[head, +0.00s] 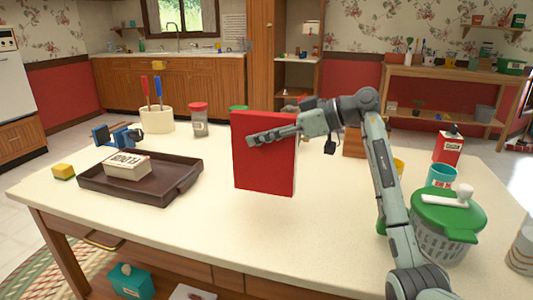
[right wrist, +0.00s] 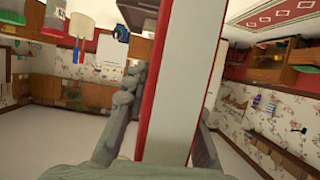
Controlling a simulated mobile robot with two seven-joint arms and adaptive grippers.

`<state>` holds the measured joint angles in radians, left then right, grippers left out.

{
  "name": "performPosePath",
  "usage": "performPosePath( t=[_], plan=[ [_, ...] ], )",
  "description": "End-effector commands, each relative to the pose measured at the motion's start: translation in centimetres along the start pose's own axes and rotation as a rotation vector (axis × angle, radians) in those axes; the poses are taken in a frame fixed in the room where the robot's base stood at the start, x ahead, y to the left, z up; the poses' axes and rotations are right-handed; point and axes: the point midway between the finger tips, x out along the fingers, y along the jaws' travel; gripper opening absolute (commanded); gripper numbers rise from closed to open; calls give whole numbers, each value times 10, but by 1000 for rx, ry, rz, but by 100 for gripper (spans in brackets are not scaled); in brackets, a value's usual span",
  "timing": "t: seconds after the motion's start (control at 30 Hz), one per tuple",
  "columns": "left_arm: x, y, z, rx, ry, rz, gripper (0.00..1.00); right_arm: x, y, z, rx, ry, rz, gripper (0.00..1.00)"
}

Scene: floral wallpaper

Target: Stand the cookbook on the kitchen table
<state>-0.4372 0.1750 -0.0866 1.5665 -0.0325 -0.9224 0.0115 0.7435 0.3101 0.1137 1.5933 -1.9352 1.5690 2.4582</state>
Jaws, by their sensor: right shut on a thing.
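The red cookbook (head: 265,172) is upright above or on the kitchen table (head: 245,235), near its middle, with its red cover facing the head camera. I cannot tell whether its bottom edge touches the tabletop. My right gripper (head: 256,138) reaches in from the right and is shut on the book near its upper middle. In the right wrist view, the book's pale page block (right wrist: 185,90) and red cover edge lie between the two fingers. My left gripper is not in view.
A dark tray (head: 150,194) with a flour packet (head: 127,167) is to the left, beside a yellow sponge (head: 63,171). A utensil crock (head: 157,121) and jar (head: 199,122) stand behind. A green-lidded salad spinner (head: 447,225) stands at right. The tabletop in front of the book is clear.

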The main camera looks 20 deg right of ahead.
Motion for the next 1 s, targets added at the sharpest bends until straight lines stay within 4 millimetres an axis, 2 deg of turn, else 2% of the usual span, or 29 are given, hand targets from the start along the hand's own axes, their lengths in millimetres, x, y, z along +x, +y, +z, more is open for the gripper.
performPosePath(
  t=[0.2,0.5,0.63,0.87,0.9,1.0],
  plan=[
    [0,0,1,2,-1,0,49,-6,9,12,-2,3,-1,0],
    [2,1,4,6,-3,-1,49,9,9,45,1,4,-1,0],
    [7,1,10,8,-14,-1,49,9,10,46,-3,3,1,0],
    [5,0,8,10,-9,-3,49,10,10,49,-2,3,0,0],
    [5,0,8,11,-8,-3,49,11,10,50,-1,1,-1,28],
    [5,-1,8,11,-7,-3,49,11,10,50,-1,1,-1,40]
  ],
)
